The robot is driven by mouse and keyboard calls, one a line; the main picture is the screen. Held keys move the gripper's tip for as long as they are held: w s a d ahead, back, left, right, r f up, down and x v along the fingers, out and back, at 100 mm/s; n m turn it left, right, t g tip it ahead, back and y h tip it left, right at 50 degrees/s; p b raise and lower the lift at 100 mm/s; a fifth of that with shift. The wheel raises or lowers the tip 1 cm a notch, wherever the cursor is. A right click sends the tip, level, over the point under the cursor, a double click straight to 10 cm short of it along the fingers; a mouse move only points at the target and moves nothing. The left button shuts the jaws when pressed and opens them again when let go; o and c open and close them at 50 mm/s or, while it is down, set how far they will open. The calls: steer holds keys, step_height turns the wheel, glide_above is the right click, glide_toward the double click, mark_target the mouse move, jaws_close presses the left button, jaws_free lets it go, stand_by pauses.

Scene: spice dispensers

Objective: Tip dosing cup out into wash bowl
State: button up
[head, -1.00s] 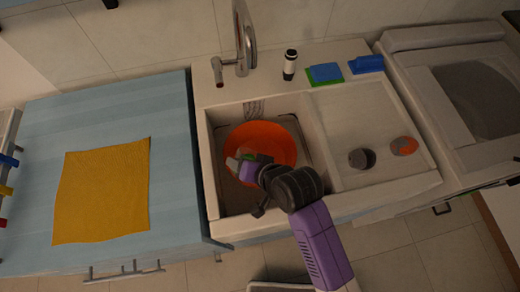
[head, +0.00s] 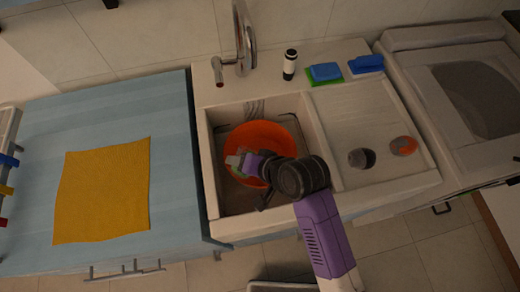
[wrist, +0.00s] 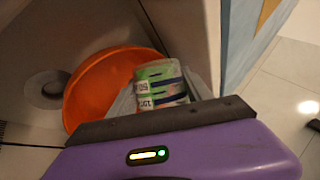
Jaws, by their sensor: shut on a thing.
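The dosing cup (head: 235,160) is small and clear, with green showing and dark bands and number marks on its side in the wrist view (wrist: 158,86). My gripper (head: 246,163) is shut on it and holds it over the left part of the orange wash bowl (head: 262,130) in the head view. The bowl sits in the sink basin, and its curved orange wall also shows in the wrist view (wrist: 92,80), behind and left of the cup. The cup looks tilted, but its mouth and contents are not clear. My wrist hides the bowl's lower right part.
The basin walls (head: 208,150) surround the bowl. The drainboard at right holds a dark round container (head: 361,158) and an orange-topped round item (head: 403,146). A tap (head: 243,45) stands behind. A yellow cloth (head: 100,190) lies on the blue counter.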

steer(key=shift+f+m+g+y+b, duration=0.3)
steer(key=shift+g+b, duration=0.2)
steer(key=shift+g, duration=0.1)
stand_by(0.4)
steer(key=shift+w+d+r+m+g+y, duration=0.15)
steer(key=shift+r+m+g+y, duration=0.15)
steer(key=shift+r+m+g, duration=0.15)
stand_by(1.0)
steer(key=shift+w+d+f+m+g+y, duration=0.15)
steer(key=shift+w+d+f+g+y, duration=0.1)
steer(key=shift+w+g, duration=0.15)
steer(key=shift+w+d+f+m+g+y, duration=0.15)
steer(key=shift+w+f+g+y, duration=0.1)
steer(key=shift+w+g, duration=0.15)
stand_by(0.6)
steer(key=shift+w+d+r+m+g+y+p, duration=0.15)
steer(key=shift+w+r+m+g+y+p, duration=0.25)
steer(key=shift+g+p, duration=0.5)
stand_by(0.9)
